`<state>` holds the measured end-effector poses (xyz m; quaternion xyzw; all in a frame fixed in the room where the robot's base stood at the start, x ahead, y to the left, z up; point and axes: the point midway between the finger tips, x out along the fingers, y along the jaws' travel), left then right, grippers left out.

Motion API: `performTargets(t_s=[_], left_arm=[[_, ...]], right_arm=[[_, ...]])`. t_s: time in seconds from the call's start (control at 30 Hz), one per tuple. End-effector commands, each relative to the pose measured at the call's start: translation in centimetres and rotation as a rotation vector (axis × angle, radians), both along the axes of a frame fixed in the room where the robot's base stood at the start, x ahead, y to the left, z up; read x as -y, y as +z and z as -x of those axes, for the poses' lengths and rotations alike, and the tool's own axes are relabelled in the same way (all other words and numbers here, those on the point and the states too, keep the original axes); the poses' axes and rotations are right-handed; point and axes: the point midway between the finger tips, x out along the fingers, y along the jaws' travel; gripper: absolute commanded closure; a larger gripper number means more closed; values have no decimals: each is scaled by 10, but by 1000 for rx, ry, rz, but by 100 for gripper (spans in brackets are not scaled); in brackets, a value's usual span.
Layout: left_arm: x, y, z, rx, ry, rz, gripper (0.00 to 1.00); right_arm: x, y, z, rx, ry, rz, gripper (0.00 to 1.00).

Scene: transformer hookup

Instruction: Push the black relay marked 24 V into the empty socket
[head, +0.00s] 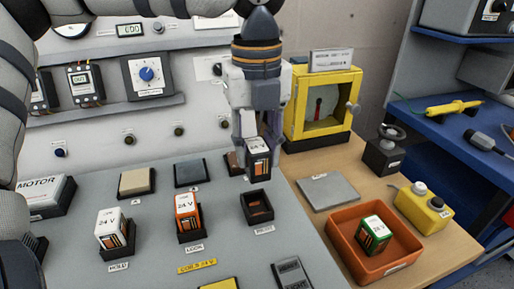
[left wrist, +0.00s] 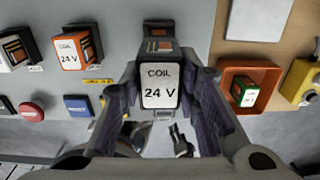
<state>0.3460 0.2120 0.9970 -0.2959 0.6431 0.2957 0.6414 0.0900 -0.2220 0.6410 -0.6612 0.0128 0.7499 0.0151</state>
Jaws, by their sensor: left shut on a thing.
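My left gripper (head: 256,150) is shut on the black relay (head: 257,157), which has a white top face. In the left wrist view the relay (left wrist: 158,88) sits between the two fingers, and its white face reads COIL 24 V. The gripper holds it upright above the panel, apart from it. The empty socket (head: 258,206), a dark open box on the grey panel, is just below the relay in the head view. In the left wrist view the relay and fingers hide most of the socket. My right gripper is not in view.
A white relay (head: 112,232) and an orange relay (head: 187,216) sit in sockets left of the empty one. An orange tray (head: 395,266) with a green relay (head: 373,235) stands at the right. A yellow frame box (head: 322,105) stands behind. A grey plate (head: 328,192) lies on the wood.

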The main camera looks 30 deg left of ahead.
Motion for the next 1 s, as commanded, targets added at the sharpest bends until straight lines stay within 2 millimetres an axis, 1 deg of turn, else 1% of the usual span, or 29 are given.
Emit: performTargets(t_s=[0.37,0.47,0.8,1.0], left_arm=[[0,0,0,-1,3,-2,98],[0,-8,0,-3,3,-1,98],[0,-48,0,-3,3,-1,98],[0,-59,0,-2,2,-1,98]], right_arm=[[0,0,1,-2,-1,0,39],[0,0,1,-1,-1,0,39],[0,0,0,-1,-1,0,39],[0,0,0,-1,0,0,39]])
